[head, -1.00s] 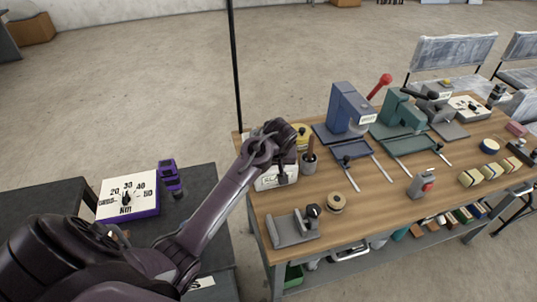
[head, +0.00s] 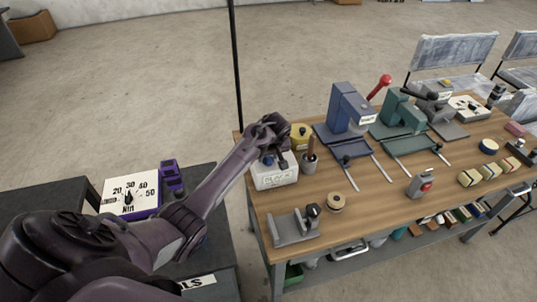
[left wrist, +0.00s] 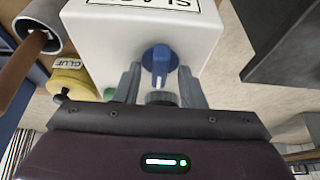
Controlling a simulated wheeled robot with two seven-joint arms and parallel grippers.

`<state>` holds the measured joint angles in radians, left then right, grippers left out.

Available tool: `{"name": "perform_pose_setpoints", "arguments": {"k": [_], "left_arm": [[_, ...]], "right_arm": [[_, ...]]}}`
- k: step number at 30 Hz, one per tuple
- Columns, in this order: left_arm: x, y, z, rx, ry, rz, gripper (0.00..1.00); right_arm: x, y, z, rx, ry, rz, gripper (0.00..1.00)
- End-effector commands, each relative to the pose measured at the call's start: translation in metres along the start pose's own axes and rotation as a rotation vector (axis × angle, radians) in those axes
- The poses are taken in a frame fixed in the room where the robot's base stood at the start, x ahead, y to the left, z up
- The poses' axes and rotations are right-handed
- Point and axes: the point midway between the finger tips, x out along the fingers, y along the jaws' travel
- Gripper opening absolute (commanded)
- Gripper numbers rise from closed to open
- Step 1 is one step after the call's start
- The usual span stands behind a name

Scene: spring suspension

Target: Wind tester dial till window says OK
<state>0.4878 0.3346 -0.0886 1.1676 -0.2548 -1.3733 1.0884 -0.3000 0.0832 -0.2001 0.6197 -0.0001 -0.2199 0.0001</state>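My left gripper (left wrist: 160,82) is open, with one finger on each side of the dial; a gap shows at the left finger. In the head view my left gripper (head: 275,158) is at the box top and partly hides it. My right gripper is out of view.
A cup with a brown handle (head: 309,165) and a yellow glue pot (head: 300,133) stand close beside the tester. A grey fixture (head: 292,228) and a wooden ring (head: 336,201) lie nearer. Blue (head: 344,105) and green (head: 395,112) presses stand farther right. A Nm gauge (head: 130,190) sits left.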

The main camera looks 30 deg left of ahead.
Motion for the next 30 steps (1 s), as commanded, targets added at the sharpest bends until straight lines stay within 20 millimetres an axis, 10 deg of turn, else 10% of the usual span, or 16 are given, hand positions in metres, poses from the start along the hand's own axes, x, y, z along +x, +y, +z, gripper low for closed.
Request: {"name": "perform_pose_setpoints", "arguments": {"k": [5,13,30], "left_arm": [[0.0,0.0,0.0,0.0,0.001,0.0,0.36],[0.0,0.0,0.0,0.0,0.0,0.0,0.01],[-0.004,-0.001,-0.001,0.129,-0.002,0.053,0.0]], "right_arm": [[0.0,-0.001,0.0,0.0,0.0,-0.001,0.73],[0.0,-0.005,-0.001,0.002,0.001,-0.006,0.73],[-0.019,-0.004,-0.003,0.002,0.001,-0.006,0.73]]}}
